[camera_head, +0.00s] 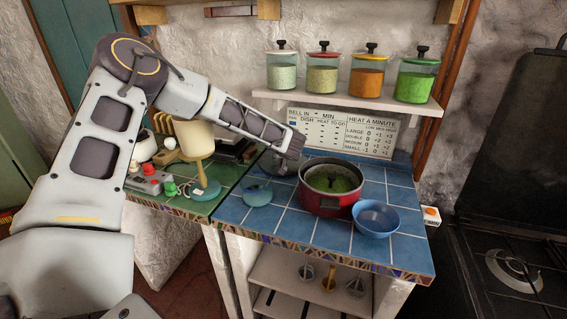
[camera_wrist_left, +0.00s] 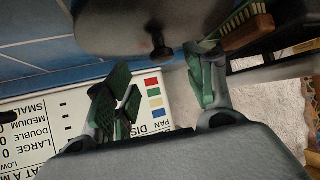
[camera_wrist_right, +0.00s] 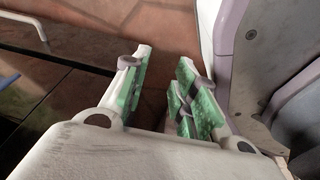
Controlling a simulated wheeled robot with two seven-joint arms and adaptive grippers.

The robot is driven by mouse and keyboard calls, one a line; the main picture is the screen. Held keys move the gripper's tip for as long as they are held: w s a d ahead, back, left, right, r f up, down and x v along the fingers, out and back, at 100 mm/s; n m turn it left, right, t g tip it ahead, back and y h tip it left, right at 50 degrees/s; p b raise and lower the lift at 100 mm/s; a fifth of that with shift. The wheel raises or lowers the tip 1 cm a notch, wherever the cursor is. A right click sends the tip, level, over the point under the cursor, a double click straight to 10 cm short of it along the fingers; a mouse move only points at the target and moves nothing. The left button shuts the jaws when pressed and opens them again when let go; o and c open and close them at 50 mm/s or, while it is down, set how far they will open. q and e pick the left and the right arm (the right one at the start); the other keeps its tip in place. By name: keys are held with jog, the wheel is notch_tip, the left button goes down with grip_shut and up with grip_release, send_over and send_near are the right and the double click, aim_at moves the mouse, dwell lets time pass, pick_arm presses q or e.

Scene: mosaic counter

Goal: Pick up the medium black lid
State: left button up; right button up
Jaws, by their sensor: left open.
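A dark, round lid with a black knob (camera_wrist_left: 158,45) shows at the top of the left wrist view, partly cut off. In the head view a dark lid (camera_head: 270,163) lies at the back of the blue-tiled counter, partly hidden by my left gripper. My left gripper (camera_head: 294,148) reaches in from the left, just above and beside it. In the left wrist view its green-padded fingers (camera_wrist_left: 165,92) are apart and empty, with the knob just beyond them. My right gripper (camera_wrist_right: 163,88) is open and empty over the floor, out of the head view.
A red pot (camera_head: 325,205) with green contents and a blue bowl (camera_head: 376,220) stand right of the lid. A teal disc (camera_head: 257,196) lies in front. A cream mixer (camera_head: 195,140) stands left. A chart (camera_head: 340,133) and a shelf of jars (camera_head: 350,102) are behind.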

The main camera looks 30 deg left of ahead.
jog(key=shift+w+r, duration=0.1)
jog(key=shift+w, duration=0.1)
pick_arm(q)
jog(key=shift+w+a+f, duration=0.25)
jog(key=shift+a+f, duration=0.05)
jog(key=x, duration=0.3)
jog(key=shift+a+p, duration=0.15)
jog(key=shift+p, duration=0.25)
jog(key=shift+w+a+f, duration=0.25)
jog(key=shift+w+f, duration=0.1)
pick_arm(e)
jog(key=shift+s+d+f, duration=0.15)
jog(key=shift+s+d, duration=0.05)
jog(key=shift+s, duration=0.25)
jog(key=shift+s+d+f, duration=0.1)
jog(key=shift+s+d, duration=0.1)
jog(key=shift+s, duration=0.25)
jog(key=shift+w, duration=0.1)
pick_arm(q)
grip_shut()
jog(key=shift+r, duration=0.2)
